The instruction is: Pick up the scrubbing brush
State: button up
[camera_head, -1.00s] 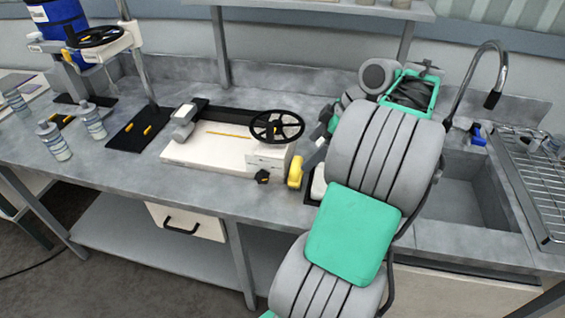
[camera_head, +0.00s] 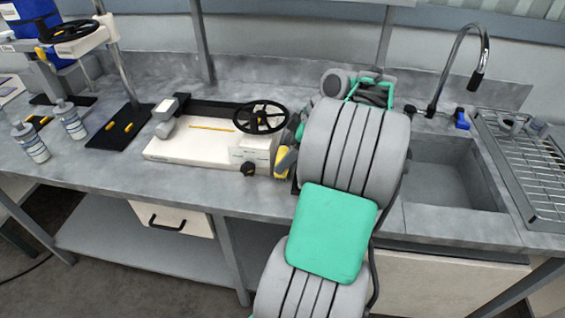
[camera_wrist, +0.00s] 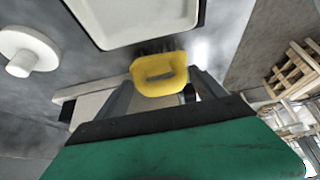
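The scrubbing brush (camera_wrist: 160,74) shows in the wrist view as a yellow handle with a hole, and dark bristles on its far side. My gripper (camera_wrist: 162,80) has its two grey fingers on either side of the handle. Whether the fingers press on it is not clear. In the head view a small yellow part of the brush (camera_head: 283,161) shows at the right end of the white machine, beside my arm.
The white machine with a black handwheel (camera_head: 262,117) stands close left of the brush. The sink (camera_head: 450,180), tap (camera_head: 478,70) and wire rack (camera_head: 530,175) are on the right. In the wrist view, a white tray (camera_wrist: 135,20) is just beyond the bristles.

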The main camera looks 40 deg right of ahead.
jog(key=c, duration=1.1)
jog(key=shift+r, duration=0.55)
notch_tip(320, 180, up, 3)
jog(key=shift+s+f+p, duration=0.15)
jog(key=shift+p, duration=0.25)
jog(key=s+a+r+p, duration=0.1)
jog(key=s+a+r, duration=0.1)
jog(key=s+r, duration=0.1)
jog(key=s+a+r+p, duration=0.2)
jog(key=s+a+r, duration=0.1)
jog(key=s, duration=0.1)
jog(key=s+a+r+p, duration=0.2)
jog(key=s+r, duration=0.1)
jog(key=s, duration=0.1)
jog(key=shift+s+a+r, duration=0.1)
jog(key=shift+s+a, duration=0.05)
jog(key=shift+s, duration=0.2)
